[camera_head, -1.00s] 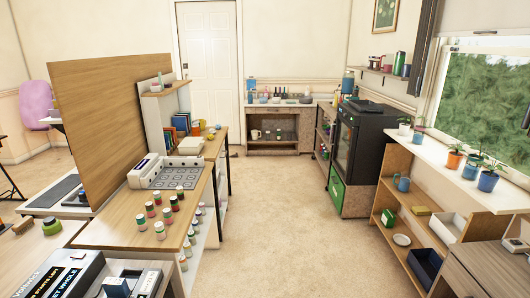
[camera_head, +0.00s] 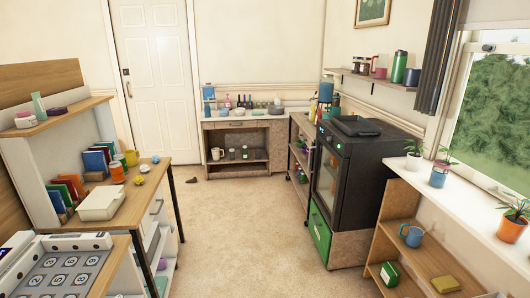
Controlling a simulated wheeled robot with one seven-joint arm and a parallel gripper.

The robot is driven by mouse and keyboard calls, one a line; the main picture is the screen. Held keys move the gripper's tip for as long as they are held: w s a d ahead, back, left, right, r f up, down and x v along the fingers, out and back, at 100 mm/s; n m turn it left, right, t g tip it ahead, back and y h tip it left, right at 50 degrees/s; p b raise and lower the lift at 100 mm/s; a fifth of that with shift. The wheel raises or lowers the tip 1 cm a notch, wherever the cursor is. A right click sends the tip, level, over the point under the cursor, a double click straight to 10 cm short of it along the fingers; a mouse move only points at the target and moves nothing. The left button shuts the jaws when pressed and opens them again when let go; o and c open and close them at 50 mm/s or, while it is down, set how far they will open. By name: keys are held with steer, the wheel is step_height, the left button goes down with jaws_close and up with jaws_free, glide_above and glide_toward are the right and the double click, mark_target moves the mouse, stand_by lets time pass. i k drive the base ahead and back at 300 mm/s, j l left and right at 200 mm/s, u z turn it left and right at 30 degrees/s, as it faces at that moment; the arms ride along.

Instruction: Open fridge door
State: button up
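A black fridge-like cabinet (camera_head: 352,178) stands right of the middle in the head view. Its front door (camera_head: 327,177), with a pale glass-like panel, faces left towards the aisle and looks shut. Below the door is a green panel (camera_head: 320,232). A dark flat item (camera_head: 356,126) lies on top of the cabinet. I cannot tell for sure that this cabinet is the fridge; no other fridge shows. My gripper is not in view.
The carpeted aisle (camera_head: 235,225) is clear ahead. A wooden shelf unit (camera_head: 400,200) stands right, in front of the cabinet. A desk with books (camera_head: 150,185) borders the left. A low counter (camera_head: 237,125) stands at the back beside a white door (camera_head: 155,75).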

mark_target(333, 219)
steer(key=i, duration=1.95)
steer(key=i+u, duration=0.15)
steer(key=i, duration=0.35)
steer(key=i+l+u, duration=0.15)
steer(key=i, duration=0.35)
steer(key=i+l+u, duration=0.15)
steer(key=i, duration=0.4)
steer(key=i+l+u, duration=0.15)
steer(key=i, duration=0.35)
steer(key=l, duration=0.1)
